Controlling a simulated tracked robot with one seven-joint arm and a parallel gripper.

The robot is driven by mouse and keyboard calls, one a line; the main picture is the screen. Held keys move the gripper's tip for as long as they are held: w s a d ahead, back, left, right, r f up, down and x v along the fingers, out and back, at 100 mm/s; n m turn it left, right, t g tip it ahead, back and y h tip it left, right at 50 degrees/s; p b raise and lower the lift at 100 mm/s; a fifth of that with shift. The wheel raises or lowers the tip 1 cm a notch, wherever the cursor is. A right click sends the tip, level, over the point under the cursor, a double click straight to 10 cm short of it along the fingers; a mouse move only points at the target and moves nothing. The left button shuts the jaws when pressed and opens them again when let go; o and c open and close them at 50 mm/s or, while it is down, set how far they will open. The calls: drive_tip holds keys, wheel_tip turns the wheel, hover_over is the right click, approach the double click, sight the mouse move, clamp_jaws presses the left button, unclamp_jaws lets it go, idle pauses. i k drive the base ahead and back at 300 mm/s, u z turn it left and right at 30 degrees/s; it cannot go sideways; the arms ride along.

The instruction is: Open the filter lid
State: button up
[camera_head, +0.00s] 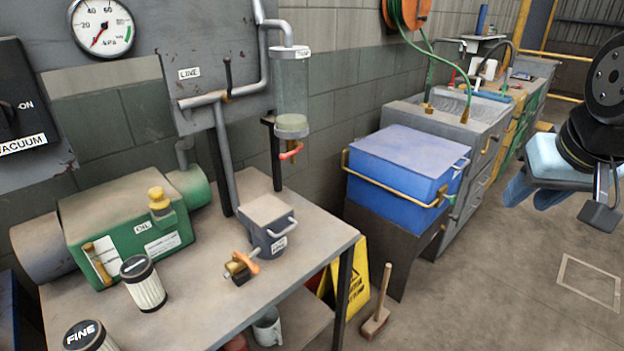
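A small grey box (266,236) stands on the metal table, with a white label too small to read for certain; it looks like the filter housing. Its flat grey lid (267,209) lies shut on top. A pale bar handle (281,229) sticks out at its front right. A brass valve with an orange lever (243,264) sits low in front of the box. My gripper (532,199) hangs at the right edge, over the floor and far from the box. Its blue fingers appear apart, with nothing seen between them. My arm partly hides it.
The table (200,318) also holds a green pump (125,235) and two filter cartridges, one pleated (146,290) and one marked FINE (88,338). A glass cylinder (290,92) hangs above the box. A blue chest (405,165), yellow sign (356,280) and broom (376,322) stand right of the table.

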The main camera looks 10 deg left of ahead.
sight(265, 216)
drive_tip(key=z, duration=1.35)
drive_tip(key=i, duration=0.1)
drive_tip(key=u, duration=2.6)
